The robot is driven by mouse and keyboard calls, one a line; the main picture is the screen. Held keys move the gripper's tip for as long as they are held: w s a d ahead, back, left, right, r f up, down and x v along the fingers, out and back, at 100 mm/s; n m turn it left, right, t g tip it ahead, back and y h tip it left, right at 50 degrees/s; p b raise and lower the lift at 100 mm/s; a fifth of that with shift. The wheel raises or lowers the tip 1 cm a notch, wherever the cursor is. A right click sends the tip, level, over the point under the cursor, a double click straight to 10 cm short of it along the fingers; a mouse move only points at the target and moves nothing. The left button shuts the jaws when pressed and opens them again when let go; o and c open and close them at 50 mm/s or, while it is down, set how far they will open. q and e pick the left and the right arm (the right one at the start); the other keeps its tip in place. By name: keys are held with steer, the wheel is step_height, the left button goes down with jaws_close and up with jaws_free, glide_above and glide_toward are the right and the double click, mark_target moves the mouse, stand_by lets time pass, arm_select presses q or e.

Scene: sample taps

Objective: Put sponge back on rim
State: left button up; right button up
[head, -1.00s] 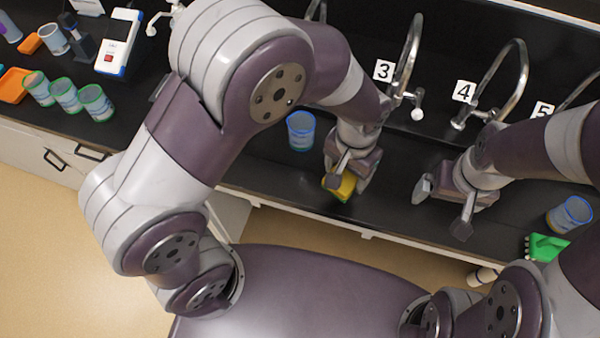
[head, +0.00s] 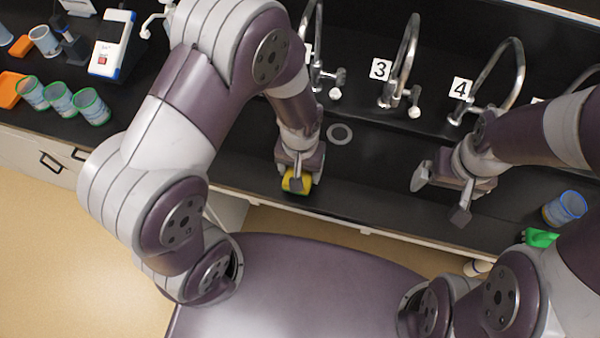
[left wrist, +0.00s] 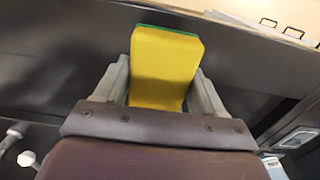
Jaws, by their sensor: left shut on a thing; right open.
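The sponge (head: 291,182) is yellow; a green layer shows along its far edge in the left wrist view (left wrist: 165,65). My left gripper (head: 299,180) is shut on it and holds it near the front edge of the black sink counter. In the left wrist view its two grey fingers sit on either side of the sponge. The front rim (head: 350,213) runs along the counter's near edge. I cannot tell whether the sponge touches it. My right gripper (head: 440,200) is open and empty over the counter to the right.
Taps labelled 3 (head: 408,60) and 4 (head: 500,75) stand along the back. A grey ring (head: 340,134) lies in the sink. A blue-rimmed cup (head: 565,208) and green object (head: 540,238) are at right. Several green-rimmed cups (head: 61,98) stand at left.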

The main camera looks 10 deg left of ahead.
arm_select(q)
steer(key=f, duration=0.3)
steer(key=shift+s, duration=0.2)
steer(key=shift+w+f, duration=0.15)
steer(key=shift+f, duration=0.25)
steer(key=shift+f, duration=0.1)
steer(key=o, duration=1)
step_height(320, 180, up, 12)
steer(key=shift+f+b, duration=0.1)
steer(key=shift+b, duration=0.2)
steer(key=s+a+r+t, duration=0.1)
steer(key=s+a+r, duration=0.2)
steer(key=a, duration=0.5)
steer(key=shift+s+a+r, duration=0.2)
steer(key=shift+a+r, duration=0.2)
steer(key=shift+r, duration=0.35)
